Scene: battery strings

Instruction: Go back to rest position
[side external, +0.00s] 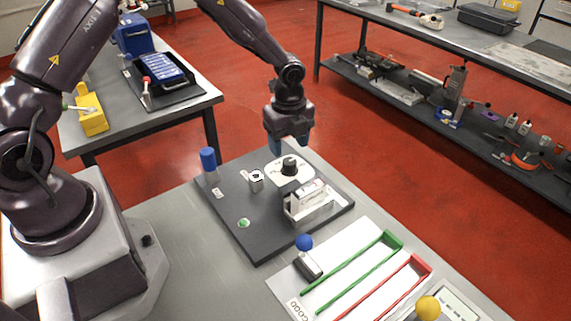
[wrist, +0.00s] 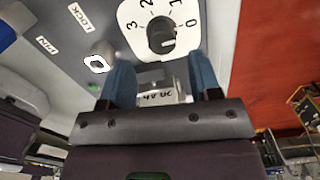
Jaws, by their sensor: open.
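My gripper (side external: 290,141) hangs above the dark board (side external: 238,232), near the black knob (side external: 290,165) on its white dial plate. In the wrist view my gripper's two blue fingers (wrist: 162,85) are apart, with nothing held between them. The dial knob (wrist: 161,36) shows ahead of the fingers, with numbers around it. A clear holder (side external: 316,203) with a white labelled block stands on the board in front of the dial. A label partly shows between the fingers in the wrist view.
A blue cylinder (side external: 208,160) stands at the board's left corner. A small white square socket (side external: 256,180) sits left of the dial. A blue-knobbed lever (side external: 304,243), green rails (side external: 358,268), red rails (side external: 415,280) and a yellow ball (side external: 428,307) are at the front right.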

